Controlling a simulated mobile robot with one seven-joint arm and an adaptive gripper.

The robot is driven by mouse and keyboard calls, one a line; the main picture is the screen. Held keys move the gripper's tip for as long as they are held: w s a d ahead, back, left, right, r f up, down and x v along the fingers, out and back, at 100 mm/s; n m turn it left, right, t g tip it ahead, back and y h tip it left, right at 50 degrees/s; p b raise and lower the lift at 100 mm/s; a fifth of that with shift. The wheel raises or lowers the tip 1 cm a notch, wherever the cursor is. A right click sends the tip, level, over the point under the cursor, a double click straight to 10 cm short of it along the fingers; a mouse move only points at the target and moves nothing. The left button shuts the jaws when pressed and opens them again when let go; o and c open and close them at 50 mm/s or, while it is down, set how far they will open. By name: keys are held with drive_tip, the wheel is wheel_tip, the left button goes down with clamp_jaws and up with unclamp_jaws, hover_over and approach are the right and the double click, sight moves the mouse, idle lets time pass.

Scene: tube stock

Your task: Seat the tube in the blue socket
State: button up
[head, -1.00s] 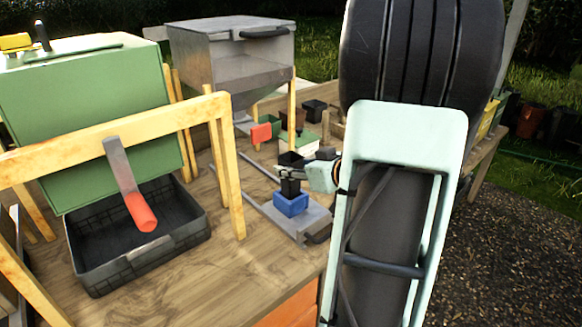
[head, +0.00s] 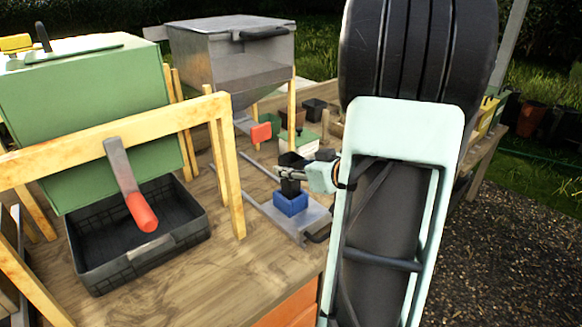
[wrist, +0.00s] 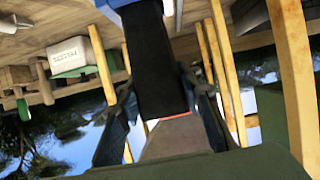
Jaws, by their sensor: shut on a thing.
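The black tube (head: 290,187) stands roughly upright at the blue socket (head: 291,204), its lower end meeting the socket's top. How deep it goes in cannot be told. My gripper (head: 297,174) is shut on the tube from the right, above the socket. In the wrist view the dark tube (wrist: 160,65) lies between the fingers of my gripper (wrist: 160,108), and a strip of the blue socket (wrist: 122,2) shows at the top edge, touching the tube's end.
The socket sits on a grey metal plate (head: 312,222) on the wooden bench (head: 200,265). A grey hopper (head: 230,50) stands behind. At left are a green box (head: 90,100), a black crate (head: 150,250) and a wooden frame (head: 228,170). Small pots stand farther back.

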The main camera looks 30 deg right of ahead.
sight(296, 181)
drive_tip(key=shift+f, duration=0.6)
drive_tip(key=shift+f+b, duration=0.15)
drive_tip(key=shift+b, duration=0.2)
drive_tip(key=shift+f+b, duration=0.4)
drive_tip(key=shift+f, duration=0.3)
drive_tip(key=shift+f, duration=0.6)
idle(1.2)
idle(0.5)
drive_tip(key=o, duration=0.9)
wheel_tip(296, 181, up, 9)
drive_tip(key=p, duration=0.9)
drive_tip(key=shift+p, duration=0.35)
